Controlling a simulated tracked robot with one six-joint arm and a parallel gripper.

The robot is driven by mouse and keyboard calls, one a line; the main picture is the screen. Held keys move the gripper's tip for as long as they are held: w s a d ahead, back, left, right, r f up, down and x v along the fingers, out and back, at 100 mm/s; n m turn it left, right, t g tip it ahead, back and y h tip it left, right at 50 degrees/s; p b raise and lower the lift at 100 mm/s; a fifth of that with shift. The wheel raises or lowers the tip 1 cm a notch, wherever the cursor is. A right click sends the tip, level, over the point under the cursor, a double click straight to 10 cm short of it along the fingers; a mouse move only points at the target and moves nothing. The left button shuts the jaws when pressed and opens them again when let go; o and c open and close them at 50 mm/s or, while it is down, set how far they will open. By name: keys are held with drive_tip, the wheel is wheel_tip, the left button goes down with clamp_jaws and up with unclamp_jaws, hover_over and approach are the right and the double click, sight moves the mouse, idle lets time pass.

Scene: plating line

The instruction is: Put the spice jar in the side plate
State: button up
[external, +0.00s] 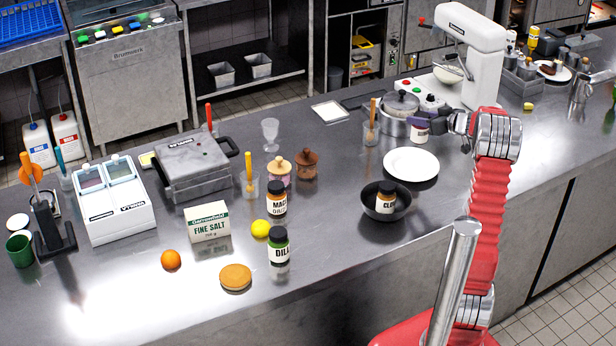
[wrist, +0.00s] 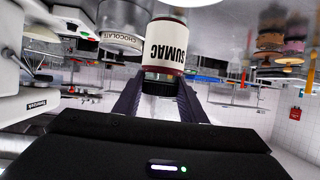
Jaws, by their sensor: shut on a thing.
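The spice jar (external: 419,129), with a white label reading SUMAC and a dark lid, is held in my gripper (external: 435,124) above the counter near the steel pot. In the wrist view the jar (wrist: 164,48) appears upside down, its dark lid end between the two fingers of my gripper (wrist: 158,92). My gripper is shut on it. The white side plate (external: 411,164) lies flat and empty on the counter, in front of and below the jar. The jar is apart from the plate.
A black pan (external: 399,211) holding a jar labelled CLOVES stands just in front of the plate. A steel pot (external: 396,126) and a glass with utensils (external: 371,134) stand behind it. A stand mixer (external: 480,60) is at the back. DILL (external: 279,248) and another spice jar (external: 277,204) stand left.

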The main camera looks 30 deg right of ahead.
sight(421, 137)
drive_tip(key=shift+a+r+n+y, duration=0.1)
drive_tip(key=shift+a+n+y, duration=0.25)
drive_tip(key=shift+a, duration=0.5)
drive_tip(key=shift+f, duration=3.15)
drive_tip(key=shift+f, duration=1.9)
drive_tip(key=shift+f, duration=0.1)
drive_tip(key=o, duration=1.2)
